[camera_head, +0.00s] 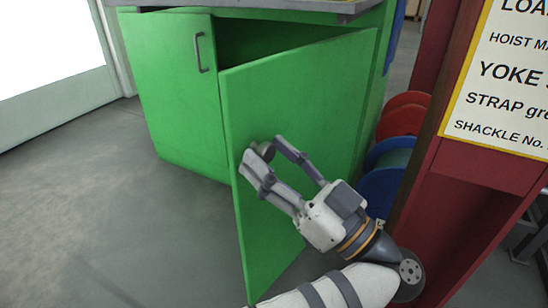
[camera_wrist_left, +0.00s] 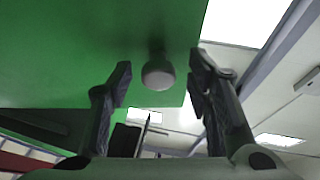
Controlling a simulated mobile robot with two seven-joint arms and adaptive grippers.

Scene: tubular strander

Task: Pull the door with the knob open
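The green door with the knob (camera_head: 300,100) stands partly open, its free edge swung out from the cabinet and its outer face towards me. It also shows in the left wrist view (camera_wrist_left: 80,40). The round grey knob (camera_head: 266,151) is near the free edge. My left gripper (camera_head: 264,150) is at the knob, with one finger on each side of it. In the left wrist view the knob (camera_wrist_left: 158,75) sits between the spread fingertips (camera_wrist_left: 158,80), with a gap visible on both sides. My right gripper is not in view.
A second green door (camera_head: 175,85) with a bar handle (camera_head: 201,53) is closed at the left. A dark opening shows behind the open door. Red and blue spools (camera_head: 385,190) and a red frame with a sign (camera_head: 505,80) stand at the right. The grey floor (camera_head: 110,200) at the left is clear.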

